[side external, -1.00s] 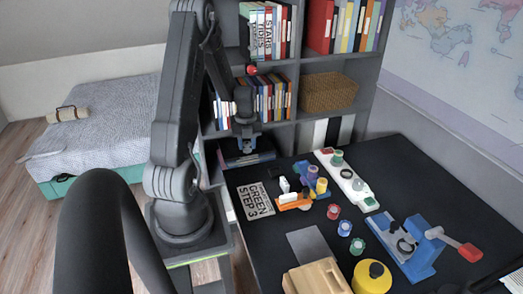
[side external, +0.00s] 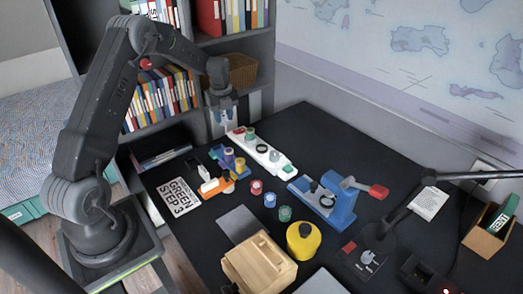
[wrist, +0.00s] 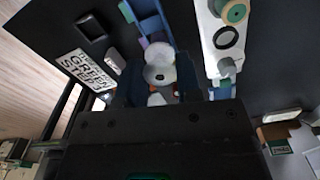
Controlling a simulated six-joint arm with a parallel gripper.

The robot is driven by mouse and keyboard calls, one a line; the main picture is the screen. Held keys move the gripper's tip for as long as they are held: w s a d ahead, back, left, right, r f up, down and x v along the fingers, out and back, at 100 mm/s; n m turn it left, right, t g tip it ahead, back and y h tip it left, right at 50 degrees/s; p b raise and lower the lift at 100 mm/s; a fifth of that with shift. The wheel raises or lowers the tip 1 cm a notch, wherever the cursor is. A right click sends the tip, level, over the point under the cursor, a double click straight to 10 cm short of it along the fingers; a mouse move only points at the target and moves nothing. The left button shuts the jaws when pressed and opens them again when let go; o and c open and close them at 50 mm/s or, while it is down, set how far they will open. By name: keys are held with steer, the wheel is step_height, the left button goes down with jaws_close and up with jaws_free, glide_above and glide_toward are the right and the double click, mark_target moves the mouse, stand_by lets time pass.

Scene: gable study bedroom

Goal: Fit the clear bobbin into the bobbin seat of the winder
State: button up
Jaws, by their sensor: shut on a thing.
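My gripper (side external: 224,116) is raised above the far end of the desk, behind the long white base. In the wrist view my gripper (wrist: 160,88) is shut on a pale, see-through round bobbin (wrist: 159,63), with a finger at each side. The long white base looks like the winder (side external: 284,169); it carries a green spool, a dark ring and further fittings. In the wrist view the white base (wrist: 211,60) lies right of the bobbin, apart from it. The bobbin is too small to make out clearly in the side view.
A blue rack (side external: 217,153) with purple and yellow spools and an orange tool (side external: 216,186) stand left of the white base. Red, blue and green spools lie in front. A blue device (side external: 341,206) with a red handle stands right. A yellow canister (side external: 303,243) stands nearer.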

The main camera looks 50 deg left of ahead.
glide_above(262, 150)
step_height(262, 150, down, 7)
steer(key=shift+a+f, duration=0.1)
steer(key=shift+f, duration=1.85)
steer(key=shift+f, duration=0.1)
steer(key=o, duration=0.9)
